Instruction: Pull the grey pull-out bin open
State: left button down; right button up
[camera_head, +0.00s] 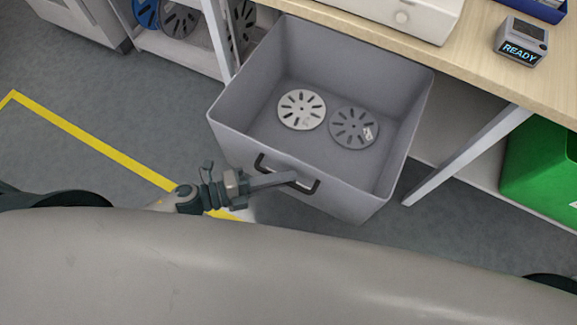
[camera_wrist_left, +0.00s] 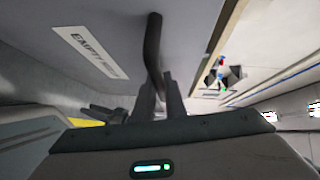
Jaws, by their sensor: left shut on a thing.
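The grey pull-out bin (camera_head: 235,148) juts out from under the wooden table in the head view, its open top showing. Two slotted reels lie on its floor, a white reel (camera_head: 301,110) and a grey reel (camera_head: 353,128). A dark bar handle (camera_head: 308,187) is on its front face. My left gripper (camera_head: 290,178) is shut on the handle. In the left wrist view the handle (camera_wrist_left: 153,50) runs down between the fingers, beside a label (camera_wrist_left: 88,52) on the bin's front (camera_wrist_left: 190,30). My right gripper is not in view.
The wooden table (camera_head: 480,50) carries a display box (camera_head: 522,42) reading "READY". A slanted table leg (camera_head: 465,155) and a green bin (camera_head: 540,150) stand at the right. A rack with reels (camera_head: 180,20) stands at the upper left. Floor with a yellow line (camera_head: 90,140) is clear at left.

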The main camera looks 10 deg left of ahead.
pick_arm(q)
jog(key=shift+s, duration=0.25)
jog(key=c, duration=2.1)
grip_release()
jog(key=shift+a, duration=0.15)
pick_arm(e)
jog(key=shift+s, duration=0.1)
